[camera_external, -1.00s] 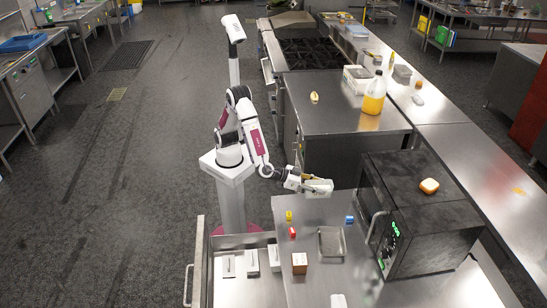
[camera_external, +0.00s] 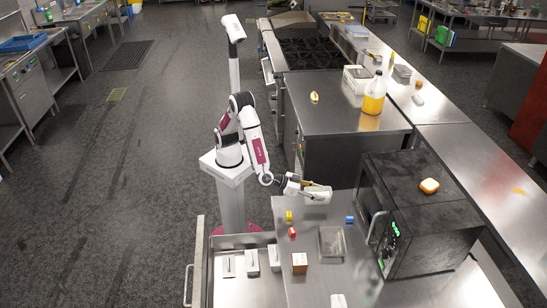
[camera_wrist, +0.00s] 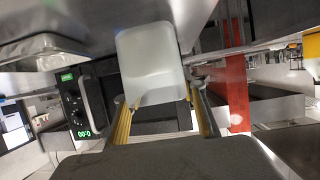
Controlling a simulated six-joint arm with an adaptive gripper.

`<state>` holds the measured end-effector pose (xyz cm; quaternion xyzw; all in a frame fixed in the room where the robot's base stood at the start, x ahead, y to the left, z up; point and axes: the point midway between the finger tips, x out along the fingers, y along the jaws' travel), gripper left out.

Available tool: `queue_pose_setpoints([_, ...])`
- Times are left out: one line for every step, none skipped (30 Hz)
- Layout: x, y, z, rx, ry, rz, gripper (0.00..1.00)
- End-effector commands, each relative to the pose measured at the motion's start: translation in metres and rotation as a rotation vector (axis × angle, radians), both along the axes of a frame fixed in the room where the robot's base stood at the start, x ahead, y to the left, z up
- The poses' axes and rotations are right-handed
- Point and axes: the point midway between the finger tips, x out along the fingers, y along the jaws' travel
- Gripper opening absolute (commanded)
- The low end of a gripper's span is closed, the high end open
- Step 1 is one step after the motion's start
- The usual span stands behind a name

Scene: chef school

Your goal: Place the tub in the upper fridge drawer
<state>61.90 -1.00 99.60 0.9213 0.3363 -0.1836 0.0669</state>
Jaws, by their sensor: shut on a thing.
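My gripper (camera_external: 306,189) is shut on a pale whitish tub (camera_external: 319,195), held in the air above the back left part of the steel counter. In the wrist view the tub (camera_wrist: 152,62) sits between the two yellowish fingers of my gripper (camera_wrist: 160,122). An open drawer (camera_external: 238,291) lies at the lower left of the external view, left of the counter, with its handle on the left side. Several white boxes (camera_external: 251,260) stand in its back part. I cannot tell from these views whether it is the upper fridge drawer.
A black microwave (camera_external: 420,215) stands to the right. The drawer's front part looks clear.

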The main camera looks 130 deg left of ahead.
Motion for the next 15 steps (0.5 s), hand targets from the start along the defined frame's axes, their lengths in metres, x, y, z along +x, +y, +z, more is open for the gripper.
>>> queue_pose_setpoints([0.0,0.0001,-0.0024,0.001,-0.001,0.0,0.12])
queue_pose_setpoints([0.0,0.0001,-0.0032,0.001,-0.001,0.0,0.12])
queue_pose_setpoints([0.0,0.0001,-0.0037,0.0,-0.001,0.0,0.12])
queue_pose_setpoints([0.0,0.0002,-0.0038,0.0,-0.001,0.0,0.12])
queue_pose_setpoints([0.0,0.0002,-0.0038,0.001,-0.002,0.0,0.12])
queue_pose_setpoints([0.0001,0.0001,-0.0037,0.001,-0.002,0.0,0.12])
queue_pose_setpoints([0.0001,0.0001,-0.0036,0.001,-0.002,0.0,0.12])
queue_pose_setpoints([0.0001,0.0001,-0.0036,0.001,-0.002,0.0,0.12])
queue_pose_setpoints([0.0001,0.0001,-0.0035,0.001,-0.002,0.0,0.12])
queue_pose_setpoints([0.0001,0.0001,-0.0035,0.001,-0.002,0.0,0.12])
queue_pose_setpoints([0.0001,0.0001,-0.0035,0.001,-0.002,0.0,0.12])
queue_pose_setpoints([0.0001,0.0001,-0.0038,0.001,-0.002,0.0,0.12])
queue_pose_setpoints([0.0001,0.0001,-0.0044,0.001,-0.002,0.0,0.12])
queue_pose_setpoints([0.0001,0.0001,-0.0054,0.001,-0.001,0.0,0.12])
queue_pose_setpoints([0.0001,0.0001,-0.0071,0.001,-0.001,0.0,0.12])
